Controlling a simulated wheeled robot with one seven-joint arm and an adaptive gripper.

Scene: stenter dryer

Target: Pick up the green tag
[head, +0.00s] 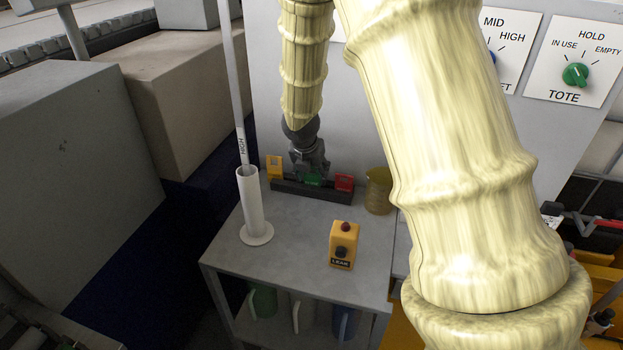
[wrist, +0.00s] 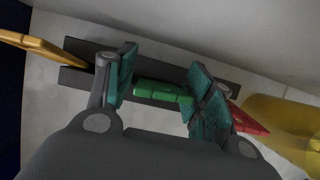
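The green tag (head: 313,179) stands in the middle of a dark rack (head: 312,194) at the back of the grey table, between a yellow tag (head: 274,167) and a red tag (head: 344,183). My gripper (head: 312,171) is over the rack, pointing down at the green tag and partly hiding it. In the wrist view the green tag (wrist: 163,93) lies between my two teal-padded fingers, which are apart. A gap shows at the left finger; at the right finger I cannot tell whether it touches. The yellow tag (wrist: 40,46) and red tag (wrist: 249,121) sit outside the fingers.
A brass-coloured cup (head: 378,192) stands right of the rack. A white tube (head: 252,205) holding a tall rod is at the left. A yellow box with buttons (head: 343,245) sits in front. A panel with dials (head: 575,75) rises behind.

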